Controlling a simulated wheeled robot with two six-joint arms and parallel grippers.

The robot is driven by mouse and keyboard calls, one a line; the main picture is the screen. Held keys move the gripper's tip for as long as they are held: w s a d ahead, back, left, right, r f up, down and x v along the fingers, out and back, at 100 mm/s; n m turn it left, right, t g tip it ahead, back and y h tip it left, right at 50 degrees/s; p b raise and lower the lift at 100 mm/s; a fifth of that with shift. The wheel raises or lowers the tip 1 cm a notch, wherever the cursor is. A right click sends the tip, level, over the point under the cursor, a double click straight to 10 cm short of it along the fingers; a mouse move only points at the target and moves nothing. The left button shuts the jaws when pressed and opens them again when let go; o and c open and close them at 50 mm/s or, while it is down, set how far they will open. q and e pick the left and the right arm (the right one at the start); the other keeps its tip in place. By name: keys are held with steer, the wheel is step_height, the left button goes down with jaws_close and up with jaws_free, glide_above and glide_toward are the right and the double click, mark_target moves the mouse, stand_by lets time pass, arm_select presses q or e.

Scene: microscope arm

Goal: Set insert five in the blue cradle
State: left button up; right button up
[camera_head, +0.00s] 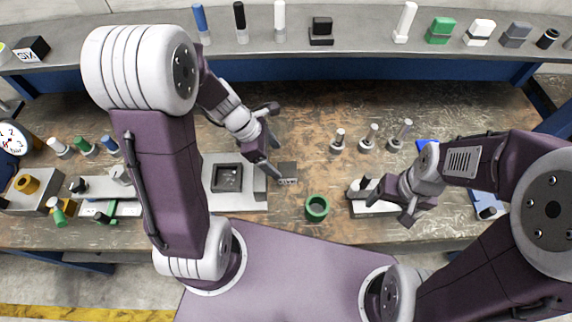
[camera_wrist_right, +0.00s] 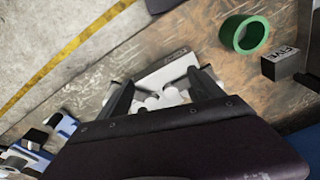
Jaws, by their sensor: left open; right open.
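Insert five is a dark block (camera_head: 287,174) lying on the wooden bench near the middle; its FIVE label shows in the right wrist view (camera_wrist_right: 284,63). My left gripper (camera_head: 272,140) is open, just above and left of the block in the head view, with nothing seen between its fingers. My right gripper (camera_head: 383,201) is open over a pale plate (camera_head: 372,209) with white cylinders, which also shows between the fingers in the right wrist view (camera_wrist_right: 166,72). A blue piece (camera_head: 484,202) at the right, partly hidden by my right arm, may be the blue cradle; I cannot tell for certain.
A green ring (camera_head: 317,207) stands between insert five and the pale plate. Several grey pegs (camera_head: 368,137) stand behind. A grey fixture (camera_head: 238,197) with a dark square socket lies left. A block marked SIX (camera_head: 33,48) sits on the back shelf.

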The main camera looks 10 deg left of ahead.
mark_target(286, 169)
arm_select(q)
steer(key=x, duration=0.3)
steer(key=shift+f+b, duration=0.2)
steer(key=shift+b, duration=0.15)
steer(key=shift+w+f, duration=0.2)
steer(key=shift+w, duration=0.05)
steer(key=b+x, duration=0.1)
steer(key=x, duration=0.1)
steer(key=b+x, duration=0.1)
steer(key=x, duration=0.1)
steer(key=shift+s+f, duration=0.1)
steer(key=shift+s, duration=0.05)
steer(key=shift+d+f, duration=0.1)
steer(key=shift+f, duration=0.1)
arm_select(e)
step_height(286, 169, down, 3)
steer(key=shift+f, duration=0.1)
arm_select(q)
steer(key=shift+w, duration=0.25)
arm_select(e)
steer(key=shift+w, duration=0.15)
arm_select(q)
steer(key=shift+s, duration=0.1)
steer(key=c, duration=1.3)
jaws_close()
